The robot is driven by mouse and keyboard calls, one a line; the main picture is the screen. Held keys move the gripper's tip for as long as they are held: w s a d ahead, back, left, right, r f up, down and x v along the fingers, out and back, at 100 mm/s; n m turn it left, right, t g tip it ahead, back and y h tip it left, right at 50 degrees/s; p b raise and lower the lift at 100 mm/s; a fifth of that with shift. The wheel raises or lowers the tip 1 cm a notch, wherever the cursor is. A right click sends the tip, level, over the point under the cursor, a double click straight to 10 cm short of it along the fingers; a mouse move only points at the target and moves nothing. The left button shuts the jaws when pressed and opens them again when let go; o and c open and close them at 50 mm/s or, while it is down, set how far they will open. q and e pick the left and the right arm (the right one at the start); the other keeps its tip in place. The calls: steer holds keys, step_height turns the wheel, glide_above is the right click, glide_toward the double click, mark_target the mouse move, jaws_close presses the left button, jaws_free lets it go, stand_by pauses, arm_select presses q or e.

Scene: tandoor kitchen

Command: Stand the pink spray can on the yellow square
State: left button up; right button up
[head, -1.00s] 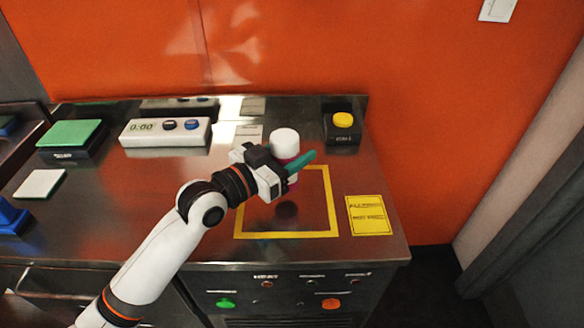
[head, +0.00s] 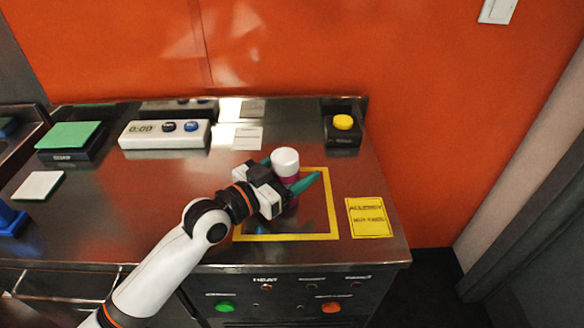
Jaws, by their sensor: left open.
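The pink spray can (head: 292,199) with its white cap (head: 285,158) is upright on the steel counter. It appears to be inside the yellow square outline (head: 333,205), towards its middle; its lower left side is hidden by my gripper. My left gripper (head: 287,172) is open, with one teal finger on each side of the can. Whether a finger still touches the can cannot be told. My left arm covers the left part of the square. My right gripper is not in view.
A black box with a yellow button (head: 343,122) stands behind the square. A yellow card (head: 369,217) lies to its right. A white timer (head: 164,133), a green-topped block (head: 70,137) and a white pad (head: 39,185) are at left. The orange wall (head: 440,110) rises behind.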

arm_select(q)
steer(key=shift+r, duration=0.1)
steer(key=b+v, duration=0.1)
steer(key=v, duration=1)
steer(key=shift+s+a, duration=0.35)
steer(key=shift+s, duration=0.1)
